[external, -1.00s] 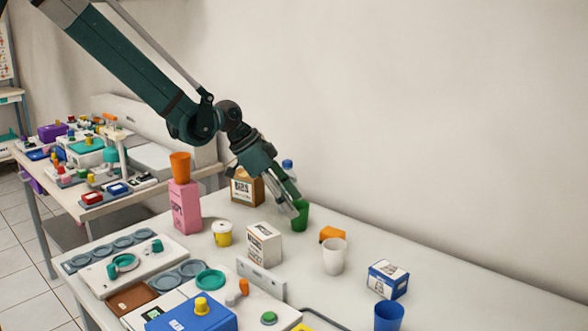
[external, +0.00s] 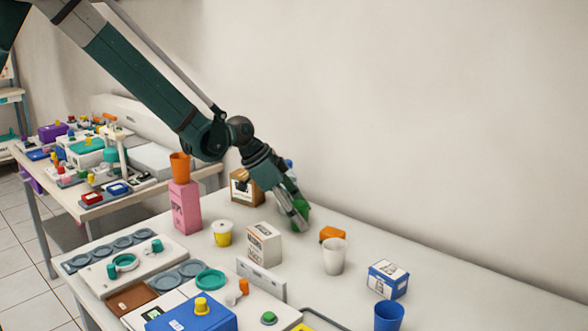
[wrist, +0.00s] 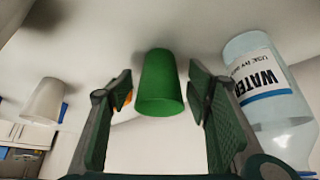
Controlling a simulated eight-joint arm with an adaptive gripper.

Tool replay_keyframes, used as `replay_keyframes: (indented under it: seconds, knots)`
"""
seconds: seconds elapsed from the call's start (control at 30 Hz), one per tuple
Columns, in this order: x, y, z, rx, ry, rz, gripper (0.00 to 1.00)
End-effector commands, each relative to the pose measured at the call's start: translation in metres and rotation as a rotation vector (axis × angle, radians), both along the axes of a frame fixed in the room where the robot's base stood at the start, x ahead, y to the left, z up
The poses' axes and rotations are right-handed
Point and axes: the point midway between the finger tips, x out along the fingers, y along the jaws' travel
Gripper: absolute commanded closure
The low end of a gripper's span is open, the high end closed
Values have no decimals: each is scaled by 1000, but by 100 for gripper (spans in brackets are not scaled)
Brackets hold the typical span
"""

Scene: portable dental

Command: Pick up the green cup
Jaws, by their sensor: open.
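The green cup (external: 301,211) stands on the table near the wall, partly hidden by my gripper in the external view. In the wrist view the green cup (wrist: 159,85) appears between my two fingers, a little beyond their tips, with visible gaps on both sides. My gripper (wrist: 160,85) is open and empty, its green pads facing each other. In the external view my gripper (external: 300,216) points down at the cup from the upper left.
A water bottle (wrist: 268,90) stands close to the right finger in the wrist view. A white cup (external: 335,256), an orange block (external: 332,233) and a white carton (external: 264,244) stand nearby. A blue cup (external: 388,316) is farther front.

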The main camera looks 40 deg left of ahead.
Motion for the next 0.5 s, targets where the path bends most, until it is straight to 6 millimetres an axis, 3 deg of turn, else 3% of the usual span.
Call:
replay_keyframes:
  seconds: [0.43,0.5]
  knots:
    - [0,0,0,0,0,0,50]
    - [0,0,0,0,0,0,60]
